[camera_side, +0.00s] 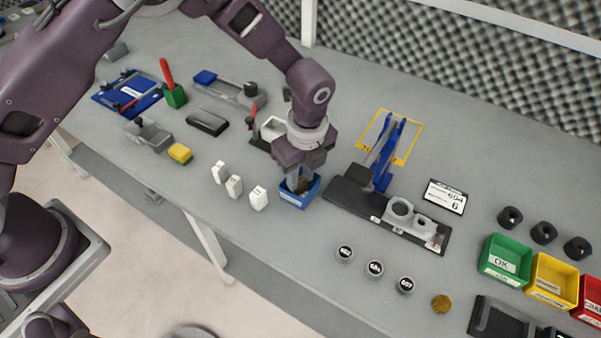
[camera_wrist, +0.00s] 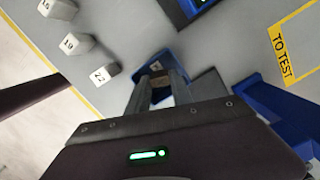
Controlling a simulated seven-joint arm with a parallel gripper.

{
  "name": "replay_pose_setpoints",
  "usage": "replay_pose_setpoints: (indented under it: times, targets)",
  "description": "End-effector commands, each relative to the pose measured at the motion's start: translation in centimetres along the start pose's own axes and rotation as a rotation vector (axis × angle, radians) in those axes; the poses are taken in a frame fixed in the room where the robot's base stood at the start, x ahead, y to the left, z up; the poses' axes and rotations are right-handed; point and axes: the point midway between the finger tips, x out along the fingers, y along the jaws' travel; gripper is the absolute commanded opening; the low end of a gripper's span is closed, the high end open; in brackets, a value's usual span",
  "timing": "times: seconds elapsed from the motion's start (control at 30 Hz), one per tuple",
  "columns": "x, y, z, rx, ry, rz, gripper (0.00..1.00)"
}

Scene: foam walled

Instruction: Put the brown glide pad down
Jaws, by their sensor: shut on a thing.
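The brown glide pad (camera_wrist: 159,82) shows in the wrist view as a small brown patch between the two fingers. My gripper (camera_wrist: 158,90) is shut on it, pointing down at a small blue bin (camera_wrist: 152,68). In the side view my gripper (camera_side: 299,186) has its fingertips at the mouth of the blue bin (camera_side: 294,202), within its walls. The fingers and bin walls hide most of the pad there. I cannot tell whether the pad touches the bin floor.
Several white numbered blocks (camera_side: 234,186) stand left of the bin. A black fixture with a blue lever (camera_side: 383,155) stands close on the right. Round labelled weights (camera_side: 375,269) and a brass disc (camera_side: 441,303) lie in front. Green (camera_side: 505,260), yellow and red bins stand far right.

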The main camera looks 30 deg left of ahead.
Motion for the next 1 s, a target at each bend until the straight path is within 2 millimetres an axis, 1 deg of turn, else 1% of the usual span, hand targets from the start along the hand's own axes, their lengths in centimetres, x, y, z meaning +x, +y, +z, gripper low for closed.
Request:
replay_pose_setpoints:
  times: [0.23,0.27,0.3,0.57,0.63,0.67,0.77,0.9,1.0]
  targets:
    - [0.1,-0.1,0.0,-0.002,0.0,-0.001,0.0]
    - [0.1,-0.1,0.0,-0.002,0.0,-0.001,0.28]
    - [0.1,-0.1,0.0,-0.002,0.0,-0.002,0.35]
    - [0.1,-0.1,0.0,-0.002,0.0,-0.001,0.35]
    - [-0.2,-0.1,0.0,-0.001,0.0,-0.002,0.35]
    - [-0.6,-0.1,0.0,-0.001,0.001,-0.002,0.35]
    - [-2.7,-0.2,0.0,-0.002,0.002,-0.006,0.35]
    - [-6.8,-0.2,0.0,-0.002,0.002,-0.008,0.35]
    - [-9.2,-0.1,0.1,-0.002,0.001,-0.005,0.35]
